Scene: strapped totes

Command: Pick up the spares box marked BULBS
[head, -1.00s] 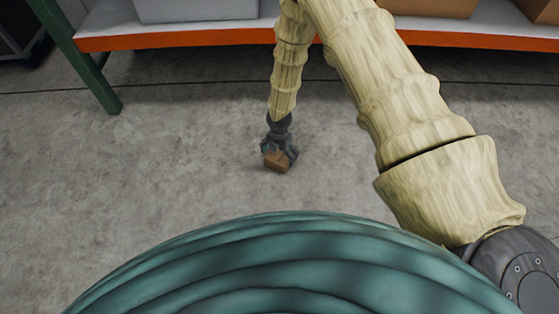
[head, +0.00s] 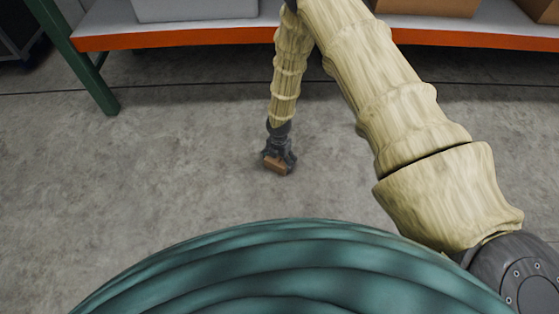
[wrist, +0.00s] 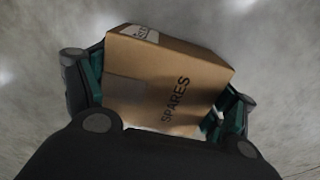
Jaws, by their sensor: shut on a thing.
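A small brown cardboard box (wrist: 165,80) sits between the fingers of my gripper (wrist: 168,95) in the wrist view. The word SPARES shows on its face, and a pale label sits at its upper edge; the label's text is too small to read, so I cannot tell whether it says BULBS. In the head view my gripper (head: 279,160) points down and is shut on the box (head: 275,166). I cannot tell whether the box touches the floor. The fingers cover parts of its sides.
A shelf with an orange front edge (head: 200,38) and a green post (head: 75,52) stands behind. A grey bin (head: 195,10) and cardboard boxes (head: 428,7) are on it. The concrete floor (head: 180,160) around my gripper is clear.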

